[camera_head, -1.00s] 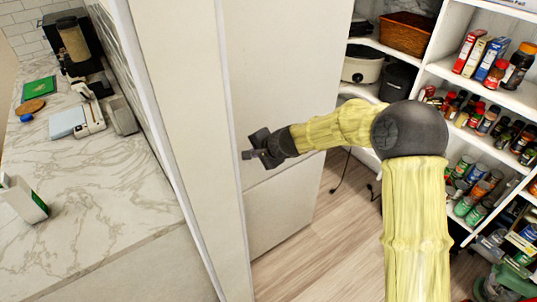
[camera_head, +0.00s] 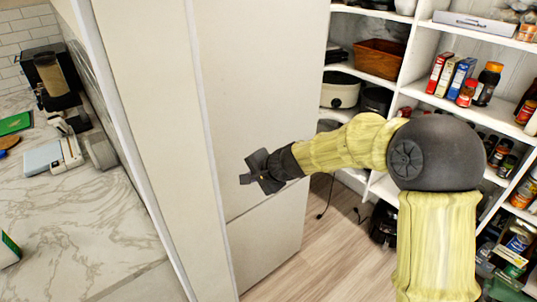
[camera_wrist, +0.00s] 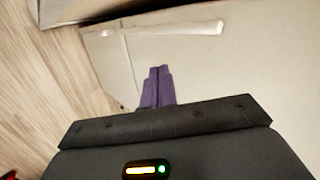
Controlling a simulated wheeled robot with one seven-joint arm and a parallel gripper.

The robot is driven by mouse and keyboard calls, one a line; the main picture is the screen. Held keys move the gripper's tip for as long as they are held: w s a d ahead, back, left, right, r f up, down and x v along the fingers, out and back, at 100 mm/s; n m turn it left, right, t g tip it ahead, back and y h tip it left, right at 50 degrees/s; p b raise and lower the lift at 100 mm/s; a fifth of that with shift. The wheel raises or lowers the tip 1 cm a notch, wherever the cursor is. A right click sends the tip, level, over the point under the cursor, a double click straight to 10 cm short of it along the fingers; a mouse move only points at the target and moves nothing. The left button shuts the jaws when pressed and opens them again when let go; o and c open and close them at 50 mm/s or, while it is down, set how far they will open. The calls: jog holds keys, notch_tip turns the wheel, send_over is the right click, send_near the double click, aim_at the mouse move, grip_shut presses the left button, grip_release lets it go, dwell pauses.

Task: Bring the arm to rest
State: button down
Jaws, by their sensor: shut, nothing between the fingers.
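My gripper (camera_head: 248,174) is at the end of my yellow-sleeved arm, in front of the white door panel (camera_head: 265,80) in the head view. It points left and is empty. In the wrist view, its purple fingers (camera_wrist: 158,84) lie together, shut, with pale panel surface beyond them. I cannot tell whether the fingertips touch the panel.
Shelving (camera_head: 415,60) at right holds boxes, jars, a wicker basket (camera_head: 379,58) and a white cooker (camera_head: 340,90). A marble counter (camera_head: 80,220) lies at left behind a partition. Wooden floor (camera_head: 318,245) shows below, with a black cord on it.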

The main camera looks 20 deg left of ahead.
jog(key=s+d+f+n+h, duration=0.1)
jog(key=s+d+n+h, duration=0.15)
jog(key=d, duration=0.85)
jog(key=s+d+f+n+h, duration=0.1)
jog(key=s+d+f+h, duration=0.15)
jog(key=d, duration=0.85)
jog(key=s+d+n+g+h, duration=0.1)
jog(key=s+d+h, duration=0.2)
jog(key=s+d, duration=1)
jog(key=d, duration=0.3)
jog(key=shift+d+f+h, duration=0.2)
jog(key=shift+f+h, duration=0.1)
jog(key=shift+n, duration=0.25)
